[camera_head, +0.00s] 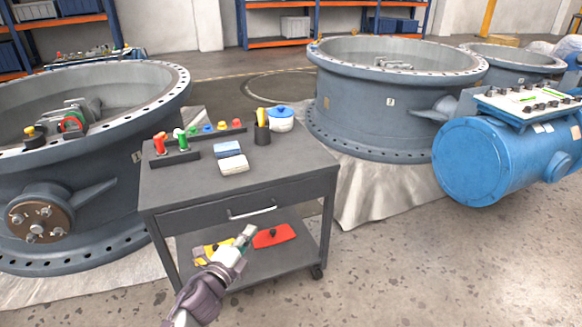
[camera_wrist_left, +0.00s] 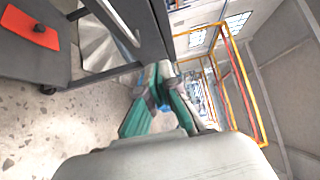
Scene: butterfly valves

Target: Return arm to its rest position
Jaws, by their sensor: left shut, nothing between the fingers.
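My left gripper (camera_head: 246,235) shows low in the head view, in front of the grey cart (camera_head: 185,195). Its fingers are shut with nothing between them. In the left wrist view its green-sided fingers (camera_wrist_left: 160,85) meet at the tips, with the cart's side at the upper left. I cannot tell from the pictures whether the gripper touches the cart. My right gripper is in neither view.
The cart's top holds coloured knobs, a blue box (camera_head: 227,149), a white box (camera_head: 234,164), a pen cup (camera_head: 262,130) and a blue-lidded pot (camera_head: 281,118). Its lower shelf holds a red item (camera_head: 274,236). Large valves (camera_head: 392,115) flank it. Floor at right is clear.

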